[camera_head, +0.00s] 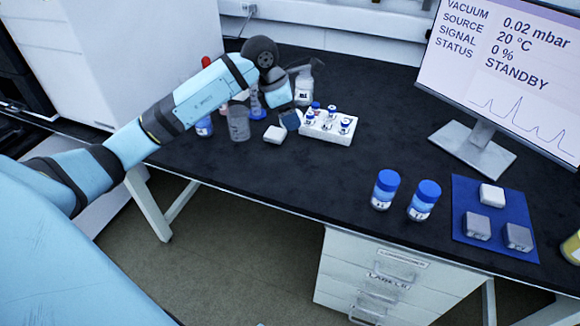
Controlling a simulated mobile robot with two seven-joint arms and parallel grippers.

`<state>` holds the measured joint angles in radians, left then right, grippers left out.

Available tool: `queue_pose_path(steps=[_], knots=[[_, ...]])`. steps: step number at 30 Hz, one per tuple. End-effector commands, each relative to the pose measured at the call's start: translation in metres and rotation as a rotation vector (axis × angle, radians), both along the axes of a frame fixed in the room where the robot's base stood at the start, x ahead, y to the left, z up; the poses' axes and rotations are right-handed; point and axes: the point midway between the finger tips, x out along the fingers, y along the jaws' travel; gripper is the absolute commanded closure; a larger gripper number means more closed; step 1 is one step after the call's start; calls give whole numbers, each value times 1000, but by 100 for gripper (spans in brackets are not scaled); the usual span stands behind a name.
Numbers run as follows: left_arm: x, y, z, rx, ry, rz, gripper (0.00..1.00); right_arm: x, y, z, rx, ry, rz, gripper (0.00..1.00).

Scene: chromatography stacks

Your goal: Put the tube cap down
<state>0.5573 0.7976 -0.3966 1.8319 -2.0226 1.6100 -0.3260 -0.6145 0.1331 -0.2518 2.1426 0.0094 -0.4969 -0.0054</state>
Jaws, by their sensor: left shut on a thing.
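My left arm reaches in from the left over the bench, and its hand points down at the back. My left gripper (290,121) is low over the bench, just left of the white vial rack (318,134). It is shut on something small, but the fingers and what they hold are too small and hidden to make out. I cannot clearly pick out the tube cap. The white rack holds several small vials with blue caps (345,122). My right gripper is out of view.
A small white block (274,134) and a grey beaker (238,124) stand left of the rack. A wash bottle (304,90) is behind. Two blue-lidded jars (385,189) stand at the front. A blue mat (465,195) holds three blocks beside the monitor (505,70). The bench middle is clear.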

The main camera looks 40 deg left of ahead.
Motion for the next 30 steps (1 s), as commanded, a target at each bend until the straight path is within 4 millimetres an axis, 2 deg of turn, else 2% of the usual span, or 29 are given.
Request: queue_pose_path(steps=[1, 6, 12, 20, 27, 30], knots=[[-1, 0, -18, -3, 5, 2, 67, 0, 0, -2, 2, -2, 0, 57], [-1, 0, -64, -2, 4, 1, 67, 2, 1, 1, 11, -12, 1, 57], [0, 0, -105, -3, 2, 2, 67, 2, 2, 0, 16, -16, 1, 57], [0, 0, -125, -1, 1, 1, 67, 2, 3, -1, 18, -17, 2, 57], [0, 0, -159, -2, 0, 1, 67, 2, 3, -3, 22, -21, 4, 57], [0, 0, -162, 0, -1, 0, 67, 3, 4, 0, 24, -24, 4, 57]])
